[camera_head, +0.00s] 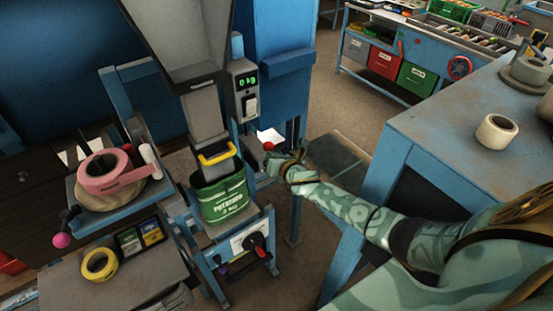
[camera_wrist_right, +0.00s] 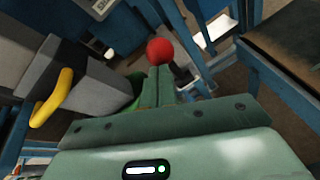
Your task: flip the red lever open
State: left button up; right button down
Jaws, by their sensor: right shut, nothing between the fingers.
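The red lever's round knob (camera_head: 268,146) shows beside the grey filling spout, just left of my right gripper. In the right wrist view the red ball (camera_wrist_right: 160,51) sits right at the tips of my fingers. My right gripper (camera_head: 275,158) is shut with nothing between its fingers; in the wrist view its closed fingers (camera_wrist_right: 160,72) point at the ball. I cannot tell whether they touch it. The lever's shaft is mostly hidden behind the fingers. My left gripper is not in view.
A green potato sack (camera_head: 222,200) hangs under the spout with a yellow handle (camera_head: 217,154). A scale display (camera_head: 247,83) reads 0 kg. A blue table (camera_head: 440,125) stands at the right, close to my right arm. A pink tape roll (camera_head: 105,172) lies at the left.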

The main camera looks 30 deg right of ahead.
jog(key=shift+w+r, duration=0.55)
jog(key=shift+w, duration=0.2)
